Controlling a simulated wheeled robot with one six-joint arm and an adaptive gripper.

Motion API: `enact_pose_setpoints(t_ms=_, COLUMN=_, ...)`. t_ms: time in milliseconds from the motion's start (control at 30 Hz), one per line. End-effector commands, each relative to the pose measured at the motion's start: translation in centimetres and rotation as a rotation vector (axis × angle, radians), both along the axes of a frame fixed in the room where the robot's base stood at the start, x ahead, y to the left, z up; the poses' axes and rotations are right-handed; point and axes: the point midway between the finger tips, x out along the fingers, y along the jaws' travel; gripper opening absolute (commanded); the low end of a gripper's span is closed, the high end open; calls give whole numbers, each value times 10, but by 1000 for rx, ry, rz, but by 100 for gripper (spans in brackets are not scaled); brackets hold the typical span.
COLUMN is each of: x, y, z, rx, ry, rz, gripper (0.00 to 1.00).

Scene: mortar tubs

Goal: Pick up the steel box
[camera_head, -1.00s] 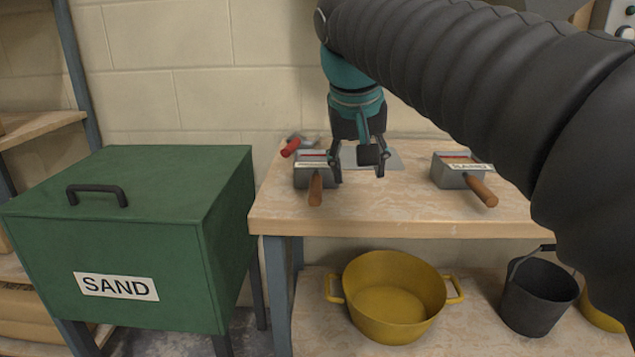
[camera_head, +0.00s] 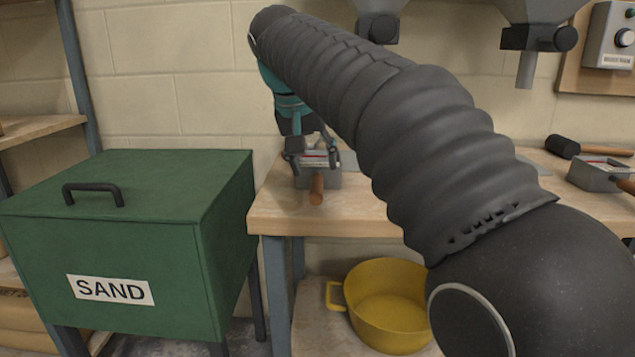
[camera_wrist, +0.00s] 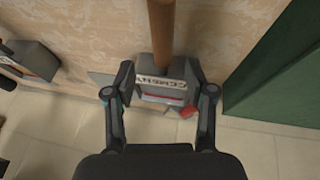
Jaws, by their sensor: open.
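The steel box (camera_head: 330,181) is a small grey metal box with a brown wooden handle pointing to the front. It stands at the left end of the workbench. In the wrist view the box (camera_wrist: 160,71) carries a white label, upside down and apparently reading CEMENT, with the handle running to the top edge. My gripper (camera_head: 313,160) is open at the box. In the wrist view my gripper (camera_wrist: 160,78) has one finger on each side of the box; whether they touch it I cannot tell. My arm hides the middle of the bench.
A similar handled box (camera_head: 598,175) and a black mallet (camera_head: 563,147) are at the bench's right. The green SAND bin (camera_head: 130,250) stands left of the bench. A yellow basin (camera_head: 388,307) sits on the lower shelf. A red object (camera_wrist: 187,112) lies behind the steel box.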

Motion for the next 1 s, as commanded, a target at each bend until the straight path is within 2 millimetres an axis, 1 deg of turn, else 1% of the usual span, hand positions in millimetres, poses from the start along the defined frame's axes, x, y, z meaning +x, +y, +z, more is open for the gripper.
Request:
enact_pose_setpoints(t_ms=33, x=1, y=-1, z=-5, rx=-1, ry=1, rz=-1, gripper=55)
enact_pose_setpoints(t_ms=267, x=6, y=-3, z=-14, rx=0, ry=0, rz=0, gripper=55)
enact_pose_setpoints(t_ms=367, x=10, y=-3, z=-23, rx=0, ry=2, rz=0, gripper=55)
enact_pose_setpoints(t_ms=600, x=24, y=-7, z=-52, rx=0, ry=1, rz=-1, gripper=55)
enact_pose_setpoints(t_ms=700, x=26, y=-8, z=-56, rx=1, ry=0, rz=-1, gripper=55)
enact_pose_setpoints(t_ms=867, x=26, y=-8, z=-56, rx=1, ry=0, rz=0, gripper=55)
enact_pose_setpoints(t_ms=900, x=26, y=-8, z=-56, rx=1, ry=0, rz=0, gripper=50)
enact_pose_setpoints(t_ms=967, x=26, y=-8, z=-56, rx=1, ry=0, rz=0, gripper=35)
enact_pose_setpoints(t_ms=1000, x=26, y=-8, z=-56, rx=1, ry=0, rz=0, gripper=25)
